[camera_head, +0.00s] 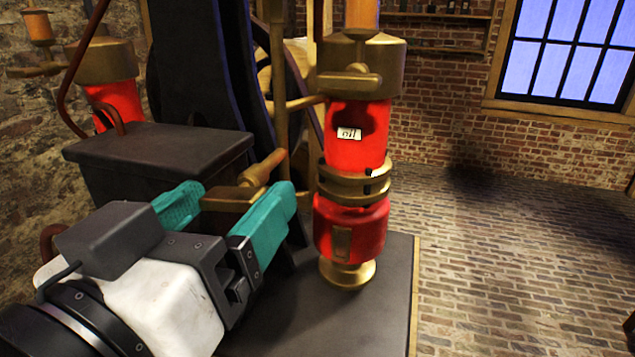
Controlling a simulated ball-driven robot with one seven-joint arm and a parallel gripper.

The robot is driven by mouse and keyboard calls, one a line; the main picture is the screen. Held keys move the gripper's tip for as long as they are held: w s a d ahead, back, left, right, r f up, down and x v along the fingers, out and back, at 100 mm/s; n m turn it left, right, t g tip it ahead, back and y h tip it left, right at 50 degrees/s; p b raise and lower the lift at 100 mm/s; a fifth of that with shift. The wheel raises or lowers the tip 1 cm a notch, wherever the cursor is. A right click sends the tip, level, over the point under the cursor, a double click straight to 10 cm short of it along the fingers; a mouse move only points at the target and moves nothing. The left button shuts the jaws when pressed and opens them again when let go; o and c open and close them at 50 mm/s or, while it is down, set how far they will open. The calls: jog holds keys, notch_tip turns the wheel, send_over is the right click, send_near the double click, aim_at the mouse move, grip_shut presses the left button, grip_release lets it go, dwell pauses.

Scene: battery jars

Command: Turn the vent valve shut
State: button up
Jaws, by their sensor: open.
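A brass valve handle (232,199) with a round stub (263,167) at its far end shows in the head view, left of the middle. I take it for the vent valve, but no label on it is visible. My gripper (238,192) is open, with one teal finger on each side of this handle. I cannot tell whether either finger touches it. The handle's mounting is hidden behind the gripper and the near finger.
A red jar (361,140) labelled "oil" stands to the right, with brass collars and another brass handle (350,81) near its top. A dark box (160,150) lies behind my gripper. A second red jar (118,98) is at the left. Brick floor at right is clear.

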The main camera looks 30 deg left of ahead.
jog(key=c, duration=1)
jog(key=shift+f+m+b, duration=0.2)
jog(key=shift+m+b, duration=0.4)
jog(key=shift+b, duration=0.2)
jog(key=shift+c, duration=0.2)
jog(key=shift+r+m, duration=0.15)
jog(key=shift+m, duration=0.25)
jog(key=o, duration=1)
jog(key=shift+o, duration=0.2)
jog(key=shift+s, duration=0.15)
jog(key=v, duration=1)
jog(key=shift+s+b, duration=0.25)
jog(key=shift+b, duration=0.15)
